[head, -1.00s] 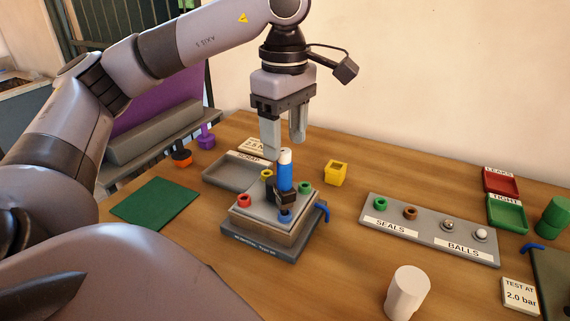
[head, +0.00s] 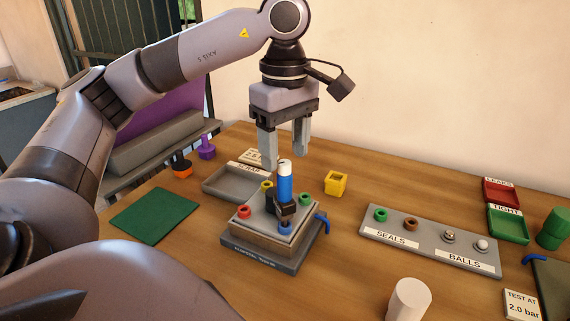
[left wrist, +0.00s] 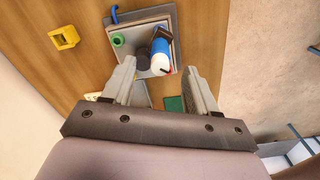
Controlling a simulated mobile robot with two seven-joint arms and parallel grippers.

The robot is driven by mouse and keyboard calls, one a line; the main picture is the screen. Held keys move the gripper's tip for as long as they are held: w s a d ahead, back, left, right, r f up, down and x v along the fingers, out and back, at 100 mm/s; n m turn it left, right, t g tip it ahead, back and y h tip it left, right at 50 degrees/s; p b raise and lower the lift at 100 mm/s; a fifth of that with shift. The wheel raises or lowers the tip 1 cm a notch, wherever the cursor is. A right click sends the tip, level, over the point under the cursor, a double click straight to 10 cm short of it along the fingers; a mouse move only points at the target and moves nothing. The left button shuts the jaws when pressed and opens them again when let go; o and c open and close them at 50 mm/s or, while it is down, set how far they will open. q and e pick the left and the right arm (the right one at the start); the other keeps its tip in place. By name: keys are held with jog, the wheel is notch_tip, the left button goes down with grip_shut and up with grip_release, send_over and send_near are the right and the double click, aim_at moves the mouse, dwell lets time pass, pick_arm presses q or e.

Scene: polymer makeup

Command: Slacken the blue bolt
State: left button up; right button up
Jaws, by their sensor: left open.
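The blue bolt (head: 285,229) is a blue round head at the front corner of the stepped grey block (head: 242,229). Red (head: 243,212), yellow (head: 267,186) and green (head: 305,199) bolt heads sit at the other corners. A blue cylinder with a white top (head: 285,187) stands upright above the block, with black parts beside and below it. It also shows in the left wrist view (left wrist: 160,58). My left gripper (head: 287,156) is open and empty, fingers pointing down, just above and around the cylinder's top in the head view; contact cannot be told. The blue bolt is not clear in the wrist view.
A grey tray (head: 212,184) and green mat (head: 155,210) lie left of the block. A yellow square piece (head: 336,183) stands behind right. The seals and balls rack (head: 430,241) and a white cylinder (head: 408,299) are to the right. A blue lever (head: 323,222) sticks out from the block.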

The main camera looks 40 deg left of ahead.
aim_at(285, 177)
pick_arm(q)
jog(key=m, duration=0.6)
jog(key=shift+f+m, duration=0.15)
jog(key=shift+m, duration=0.15)
jog(key=m, duration=0.5)
jog(key=shift+f+m, duration=0.1)
jog(key=shift+m, duration=0.2)
jog(key=shift+a+f, duration=0.1)
jog(key=shift+f, duration=0.3)
jog(key=shift+f+p, duration=0.3)
jog(key=shift+f, duration=2.9)
jog(key=shift+c, duration=0.3)
jog(key=c, duration=0.9)
jog(key=shift+o, duration=0.2)
jog(key=shift+r, duration=0.1)
jog(key=shift+r+p, duration=0.4)
jog(key=shift+r, duration=0.25)
